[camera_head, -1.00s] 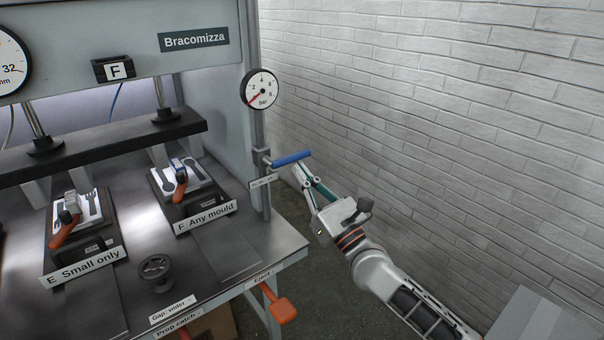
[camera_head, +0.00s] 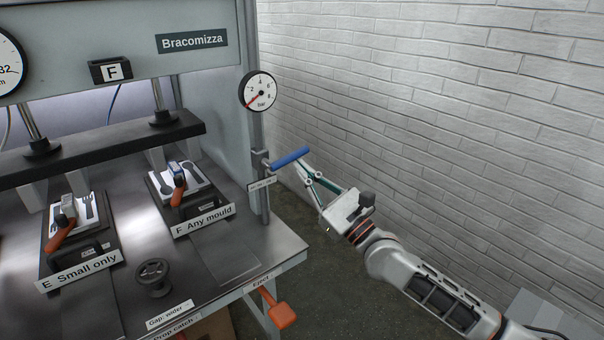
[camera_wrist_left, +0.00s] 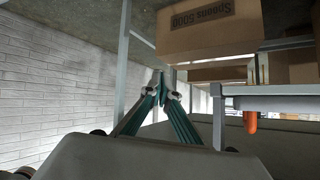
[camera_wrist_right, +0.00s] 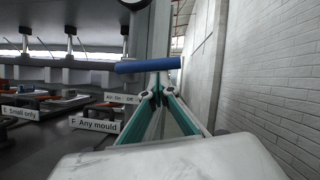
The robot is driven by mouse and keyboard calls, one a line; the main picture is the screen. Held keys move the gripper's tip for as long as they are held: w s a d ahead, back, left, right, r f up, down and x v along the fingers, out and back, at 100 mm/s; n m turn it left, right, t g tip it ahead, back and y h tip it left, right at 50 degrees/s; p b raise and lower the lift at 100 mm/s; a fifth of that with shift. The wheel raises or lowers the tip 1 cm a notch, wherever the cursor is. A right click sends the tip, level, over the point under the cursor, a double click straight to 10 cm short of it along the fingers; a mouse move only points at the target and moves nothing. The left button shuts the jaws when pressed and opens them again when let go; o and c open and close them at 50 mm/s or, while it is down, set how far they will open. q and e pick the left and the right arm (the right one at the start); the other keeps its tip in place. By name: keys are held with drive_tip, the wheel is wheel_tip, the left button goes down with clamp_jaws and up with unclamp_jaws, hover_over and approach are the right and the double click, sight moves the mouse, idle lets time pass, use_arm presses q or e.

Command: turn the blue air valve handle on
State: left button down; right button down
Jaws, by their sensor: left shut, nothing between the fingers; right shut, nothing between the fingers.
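The blue air valve handle (camera_head: 290,158) sticks out to the right from the pipe beside the press, slanting up to the right in the head view. It spans the top of the fingers in the right wrist view (camera_wrist_right: 148,65). My right gripper (camera_head: 302,164) is shut and empty, its fingertips at the handle's right part; contact cannot be told for sure. The pressure gauge (camera_head: 258,91) above has its red needle at the low end. A small air on/off label (camera_wrist_right: 122,98) sits below the handle. My left gripper (camera_wrist_left: 162,84) is shut and empty, away from the valve.
The press table (camera_head: 285,243) lies left of the valve, with moulds and an orange eject lever (camera_head: 280,310) at its front. A white brick wall (camera_head: 450,110) stands close on the right.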

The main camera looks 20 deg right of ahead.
sight(303, 150)
wheel_tip(303, 150, up, 4)
drive_tip(key=n+g+y, duration=0.1)
drive_tip(key=n, duration=0.1)
drive_tip(key=n+g+y, duration=0.1)
drive_tip(key=n, duration=0.2)
drive_tip(key=n+g, duration=0.1)
drive_tip(key=n, duration=0.2)
drive_tip(key=shift+d+r+y+p, duration=0.1)
drive_tip(key=shift+r+y+p, duration=0.15)
drive_tip(key=shift+y+p, duration=0.15)
drive_tip(key=shift+r+n+g, duration=0.25)
drive_tip(key=shift+n+g, duration=0.15)
drive_tip(key=shift+n, duration=0.1)
drive_tip(key=shift+s+a+r+n+g+y+p, duration=0.3)
drive_tip(key=shift+a+r+n+p, duration=0.6)
drive_tip(key=shift+p, duration=0.85)
drive_tip(key=shift+s+a+r+n+g+y+p, duration=0.1)
drive_tip(key=shift+s+a+r+n+g+p, duration=0.3)
drive_tip(key=shift+a+r+n+p, duration=0.95)
drive_tip(key=shift+w+d+f+m+p, duration=0.1)
drive_tip(key=shift+d+f+m+p, duration=0.35)
drive_tip(key=shift+f, duration=0.05)
